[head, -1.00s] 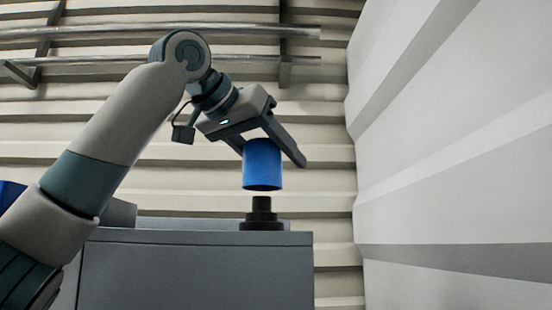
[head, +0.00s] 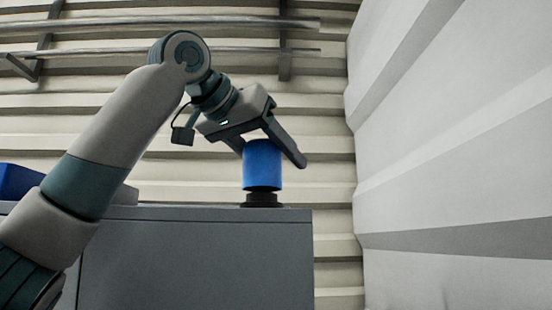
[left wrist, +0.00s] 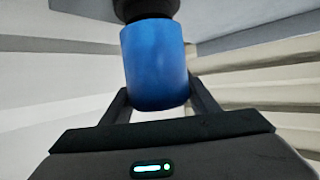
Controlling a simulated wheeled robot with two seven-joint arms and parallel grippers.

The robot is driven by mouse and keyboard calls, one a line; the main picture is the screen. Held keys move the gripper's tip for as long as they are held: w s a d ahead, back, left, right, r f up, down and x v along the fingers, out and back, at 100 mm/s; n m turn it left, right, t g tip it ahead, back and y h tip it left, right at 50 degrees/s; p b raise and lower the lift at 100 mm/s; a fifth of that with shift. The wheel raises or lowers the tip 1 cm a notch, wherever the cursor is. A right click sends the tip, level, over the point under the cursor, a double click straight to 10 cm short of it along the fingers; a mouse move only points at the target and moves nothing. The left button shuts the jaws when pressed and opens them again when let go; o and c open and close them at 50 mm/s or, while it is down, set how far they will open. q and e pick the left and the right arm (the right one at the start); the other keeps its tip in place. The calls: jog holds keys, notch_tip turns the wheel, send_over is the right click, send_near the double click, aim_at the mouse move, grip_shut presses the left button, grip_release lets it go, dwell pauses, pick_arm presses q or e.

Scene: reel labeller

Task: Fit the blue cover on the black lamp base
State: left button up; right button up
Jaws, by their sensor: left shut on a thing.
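The blue cover (head: 262,165) is upright, directly over the black lamp base (head: 262,200) in the head view. The cover hides the upper part of the base; its wide lower part still shows under the cover's rim. My left gripper (head: 273,151) is shut on the blue cover, holding it from above and behind. In the left wrist view the cover (left wrist: 157,65) sits between the two fingers, with the black base (left wrist: 146,8) at its end. I cannot tell whether the cover touches the base's lower step. My right gripper is not in view.
The base stands on a grey cabinet (head: 195,262) near its right end. A blue box (head: 18,181) is at the far left, partly behind my arm. A pale ribbed wall (head: 455,150) rises at the right. Metal rails (head: 150,52) run along the back wall.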

pick_arm(q)
jog(key=shift+f+b, duration=0.6)
jog(key=shift+f, duration=0.25)
jog(key=o, duration=1)
jog(key=shift+o, duration=0.5)
jog(key=shift+s+a, duration=0.1)
jog(key=shift+s+a+r+b, duration=0.2)
jog(key=shift+s+a+b, duration=0.15)
jog(key=shift+s+b, duration=0.05)
jog(key=b+v, duration=0.4)
jog(key=v, duration=1.2)
jog(key=shift+b, duration=0.3)
